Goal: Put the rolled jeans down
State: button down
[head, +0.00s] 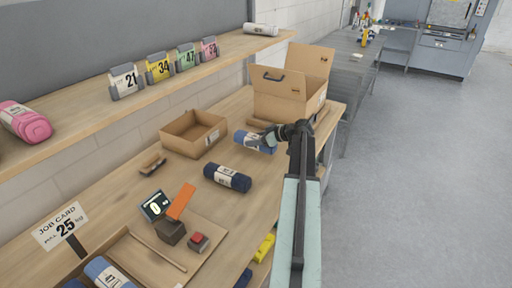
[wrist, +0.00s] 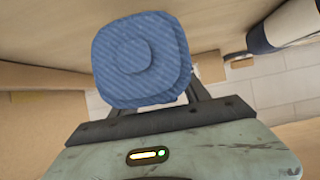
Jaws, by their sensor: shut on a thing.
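The rolled jeans (head: 251,141), a blue roll with a pale label band, are in my gripper (head: 268,136) over the far part of the wooden bench. In the wrist view, the round end of the blue denim roll (wrist: 138,60) fills the space between the fingers, which are shut on it. In the head view the gripper covers the roll's right end. I cannot tell whether the roll touches the bench top.
A dark blue roll (head: 228,178) lies nearer on the bench (head: 262,200). A small open carton (head: 194,133) stands to the left, a larger open box (head: 286,101) behind. A scale display (head: 156,206), orange piece (head: 181,202) and red button (head: 197,239) stand in front.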

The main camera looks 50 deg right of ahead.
jog(key=shift+w+d, duration=0.45)
jog(key=shift+d, duration=0.05)
notch_tip(320, 180, down, 4)
jog(key=b, duration=0.4)
jog(key=shift+s+a, duration=0.1)
jog(key=c, duration=0.5)
grip_release()
jog(key=shift+r, duration=0.1)
jog(key=shift+r, duration=0.15)
jog(key=p+v, duration=0.6)
jog(key=v, duration=0.5)
jog(key=shift+s+r, duration=0.15)
jog(key=shift+s, duration=0.35)
